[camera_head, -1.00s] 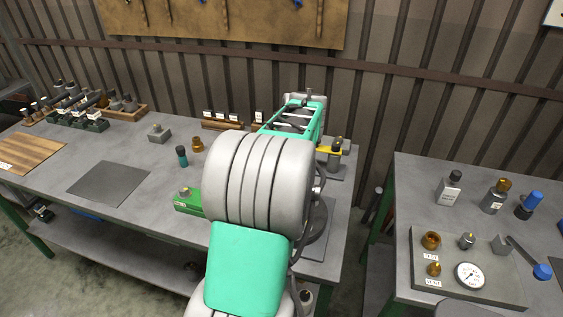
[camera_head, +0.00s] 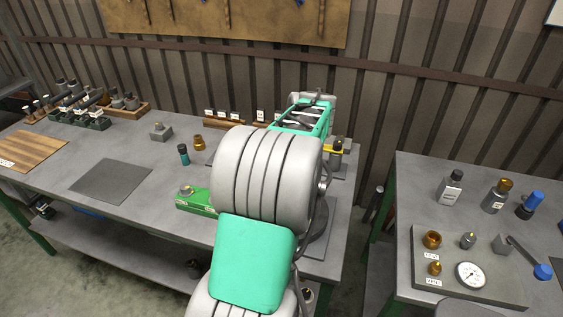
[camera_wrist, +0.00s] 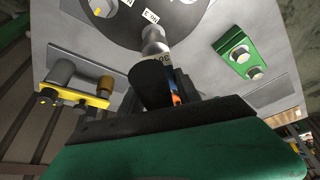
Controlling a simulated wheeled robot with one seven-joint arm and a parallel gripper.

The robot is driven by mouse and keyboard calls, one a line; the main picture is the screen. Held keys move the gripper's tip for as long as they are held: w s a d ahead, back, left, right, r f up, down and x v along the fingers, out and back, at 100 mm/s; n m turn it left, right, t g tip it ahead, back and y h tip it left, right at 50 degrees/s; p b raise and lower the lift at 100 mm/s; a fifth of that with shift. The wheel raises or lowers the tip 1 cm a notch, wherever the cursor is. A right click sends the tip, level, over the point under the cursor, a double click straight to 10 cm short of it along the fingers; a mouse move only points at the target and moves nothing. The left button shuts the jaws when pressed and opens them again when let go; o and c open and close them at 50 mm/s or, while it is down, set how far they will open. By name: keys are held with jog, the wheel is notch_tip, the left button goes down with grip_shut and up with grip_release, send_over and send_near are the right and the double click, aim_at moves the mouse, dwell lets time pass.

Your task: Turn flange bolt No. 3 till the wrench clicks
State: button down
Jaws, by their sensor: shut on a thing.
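My gripper (camera_wrist: 165,92) reaches up from the bottom and is shut on the wrench (camera_wrist: 154,42). The wrench's grey socket end points at the flange beside the label. Whether it sits fully on a bolt is hidden. Dark, orange and blue parts show between the jaws. In the head view my arm hides the gripper and wrench; part of the dark flange (camera_head: 318,222) shows right of it.
A green block with bolts (camera_wrist: 238,55) lies right of the flange in the wrist view, and a yellow holder (camera_wrist: 75,95) stands left. In the head view a dark mat (camera_head: 110,181) lies on the left bench. A grey tray (camera_head: 470,285) is on the right bench.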

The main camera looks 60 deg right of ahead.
jog(key=shift+f+b, duration=1.3)
jog(key=shift+f, duration=0.3)
jog(key=m, duration=0.3)
jog(key=m+g+h, duration=0.1)
jog(key=m, duration=0.1)
jog(key=shift+m+g+h, duration=0.3)
jog(key=shift+m, duration=0.1)
jog(key=m+g, duration=0.1)
jog(key=m, duration=0.2)
jog(key=m+g, duration=0.1)
jog(key=m, duration=0.2)
jog(key=shift+d+h, duration=0.15)
jog(key=shift+h, duration=0.15)
jog(key=shift+s, duration=0.1)
jog(key=shift+n, duration=0.3)
jog(key=shift+r, duration=0.15)
jog(key=shift+r+p, duration=1.45)
jog(key=shift+r, duration=0.95)
